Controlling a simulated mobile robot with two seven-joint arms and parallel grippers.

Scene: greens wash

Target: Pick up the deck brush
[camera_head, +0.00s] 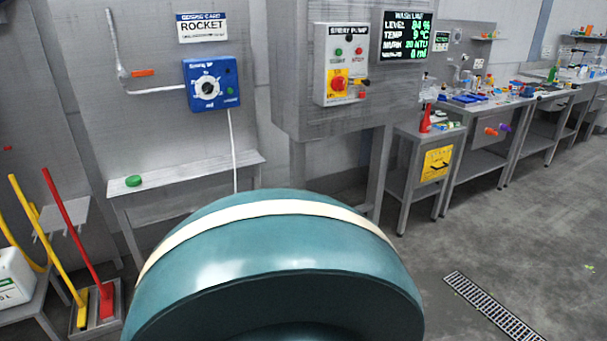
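Two long-handled tools lean in a grey floor tray (117,318) at the lower left. One has a yellow handle (42,238), the other a red handle (73,228) with a broad red head at its foot (106,303). The yellow one's head (82,309) is partly hidden in the tray. I cannot tell from their shapes which is the deck brush. Both handles tilt, tops to the left. Neither of my grippers is in view.
A low stand with a white canister (14,278) is left of the tray. A grey shelf (184,178) with a green round object (133,181) stands to its right. Benches with bottles line the right wall. The floor (455,235) there is open, with a drain grate (492,308).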

